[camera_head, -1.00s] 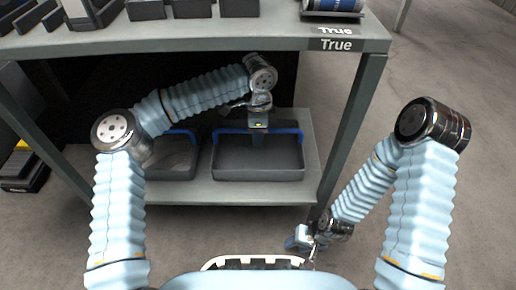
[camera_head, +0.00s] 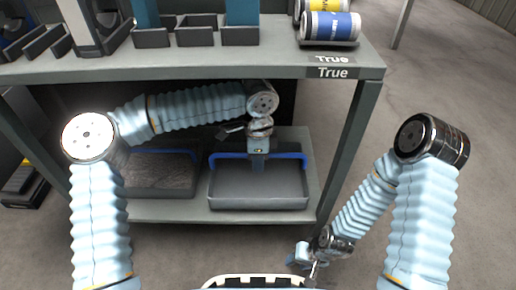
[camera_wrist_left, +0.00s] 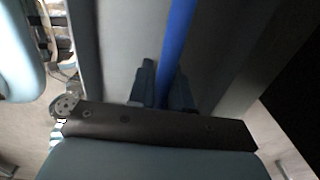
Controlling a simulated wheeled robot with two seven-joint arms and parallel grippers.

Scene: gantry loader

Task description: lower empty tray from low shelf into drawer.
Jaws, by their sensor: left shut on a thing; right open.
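The empty grey tray (camera_head: 258,203) with a blue handle (camera_head: 290,156) is at the low shelf, right of a second tray. My left gripper (camera_head: 258,152) reaches in under the tabletop and is shut on the middle of that handle. In the left wrist view the blue handle (camera_wrist_left: 180,30) runs between the two fingers (camera_wrist_left: 163,88). I cannot tell if the tray still touches the shelf. My right gripper (camera_head: 304,258) is open and empty, low in front of the shelf's right end. I cannot make out a drawer.
The low shelf (camera_head: 180,211) also holds a second blue-handled tray (camera_head: 155,182). The tabletop (camera_head: 270,58) above carries several dark bins and labelled cans (camera_head: 331,27). A table leg (camera_head: 350,150) stands right of the tray. Floor right of it is clear.

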